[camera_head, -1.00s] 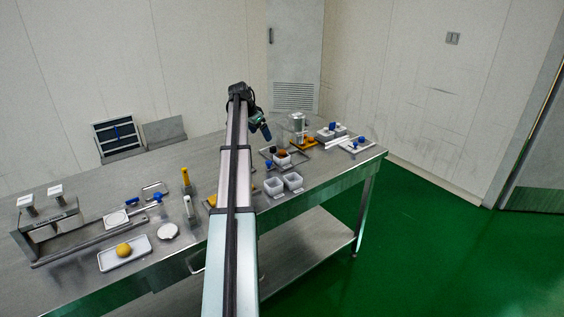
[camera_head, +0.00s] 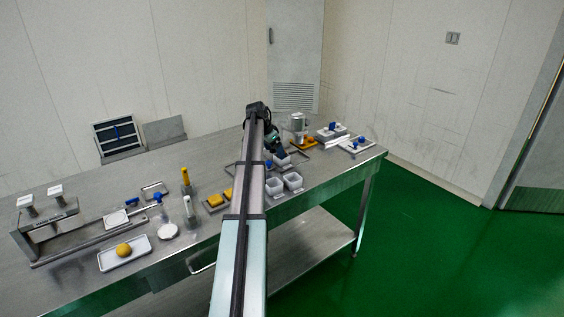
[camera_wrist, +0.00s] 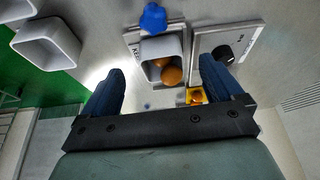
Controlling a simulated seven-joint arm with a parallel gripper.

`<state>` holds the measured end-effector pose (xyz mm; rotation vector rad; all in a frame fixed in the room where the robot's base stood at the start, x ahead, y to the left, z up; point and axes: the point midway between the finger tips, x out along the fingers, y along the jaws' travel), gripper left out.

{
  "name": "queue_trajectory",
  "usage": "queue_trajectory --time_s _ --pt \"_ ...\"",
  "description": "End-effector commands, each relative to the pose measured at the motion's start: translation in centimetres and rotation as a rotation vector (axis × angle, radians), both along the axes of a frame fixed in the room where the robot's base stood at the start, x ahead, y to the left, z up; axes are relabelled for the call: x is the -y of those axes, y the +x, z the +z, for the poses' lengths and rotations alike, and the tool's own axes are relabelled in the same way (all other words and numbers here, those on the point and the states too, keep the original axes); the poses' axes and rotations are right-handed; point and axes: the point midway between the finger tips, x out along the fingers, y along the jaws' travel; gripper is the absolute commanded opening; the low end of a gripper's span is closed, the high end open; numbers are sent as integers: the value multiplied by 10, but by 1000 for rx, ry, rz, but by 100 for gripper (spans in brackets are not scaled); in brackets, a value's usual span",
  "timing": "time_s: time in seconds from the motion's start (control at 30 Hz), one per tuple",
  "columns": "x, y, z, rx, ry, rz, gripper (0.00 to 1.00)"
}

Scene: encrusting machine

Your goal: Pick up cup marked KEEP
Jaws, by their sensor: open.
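My gripper (camera_wrist: 161,66) is open, with one blue finger on each side of the cup in the wrist view. In the head view my gripper (camera_head: 277,150) is just above and behind the cup. I cannot tell whether the fingers are level with its walls. Nothing is between the fingers in a grip.
Two empty white cups (camera_head: 293,181) stand in front of the plate. A blue star knob (camera_wrist: 153,17) is close to the cup. A second labelled plate with a black knob (camera_wrist: 222,55) lies to the right. A small yellow block (camera_wrist: 197,96) and a metal jug (camera_head: 298,122) are nearby.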

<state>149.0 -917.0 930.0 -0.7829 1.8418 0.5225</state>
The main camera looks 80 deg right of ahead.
Motion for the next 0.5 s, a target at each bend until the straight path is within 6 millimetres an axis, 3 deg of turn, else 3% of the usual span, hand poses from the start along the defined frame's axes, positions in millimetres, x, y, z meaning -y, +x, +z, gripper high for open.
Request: queue_trajectory --time_s 0.5 --pt "15 -13 -46 0 1 0 94"
